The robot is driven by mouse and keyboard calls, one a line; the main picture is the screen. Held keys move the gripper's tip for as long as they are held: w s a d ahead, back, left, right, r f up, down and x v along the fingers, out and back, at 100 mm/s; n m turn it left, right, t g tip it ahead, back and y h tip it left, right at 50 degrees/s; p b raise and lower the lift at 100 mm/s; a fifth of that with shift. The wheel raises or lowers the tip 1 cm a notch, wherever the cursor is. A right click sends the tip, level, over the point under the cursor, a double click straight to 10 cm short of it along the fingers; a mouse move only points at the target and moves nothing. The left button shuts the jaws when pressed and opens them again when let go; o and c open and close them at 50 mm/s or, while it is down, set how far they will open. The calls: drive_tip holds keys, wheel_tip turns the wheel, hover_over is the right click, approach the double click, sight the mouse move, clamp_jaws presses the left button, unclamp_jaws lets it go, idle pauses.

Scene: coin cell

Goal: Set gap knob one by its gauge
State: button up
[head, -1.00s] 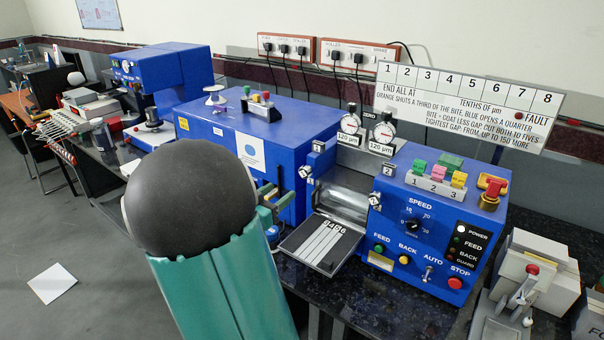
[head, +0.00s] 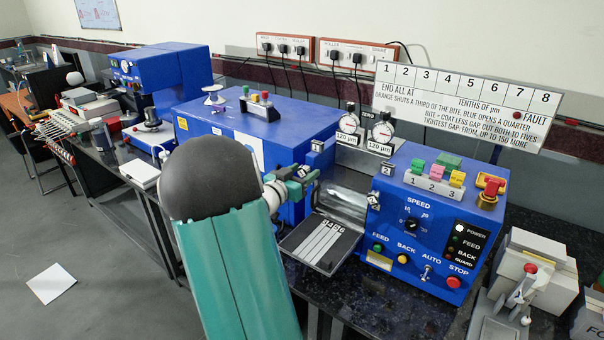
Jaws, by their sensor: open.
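Gap knob one (head: 303,171) is a small white-and-black knob on the left side of the roller machine, just below the plate marked 1 (head: 317,146). My gripper (head: 304,183) is at this knob, its green fingers pointing right and open. Whether they touch the knob or stand around it is too small to tell. The left dial gauge (head: 351,118), above a 120 µm label, stands behind the rollers; its needle reading is too small to read. The right gauge (head: 383,131) stands beside it. Knob two (head: 374,198) is below plate 2 (head: 387,169).
The blue control box (head: 425,225) with its buttons is right of the rollers. A tray with strips (head: 320,244) juts out in front. A large blue machine (head: 250,125) stands behind my arm. A lettered board (head: 465,105) hangs at the back.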

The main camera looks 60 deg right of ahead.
drive_tip(key=c, duration=1)
drive_tip(key=shift+m, duration=2.9)
drive_tip(key=o, duration=1)
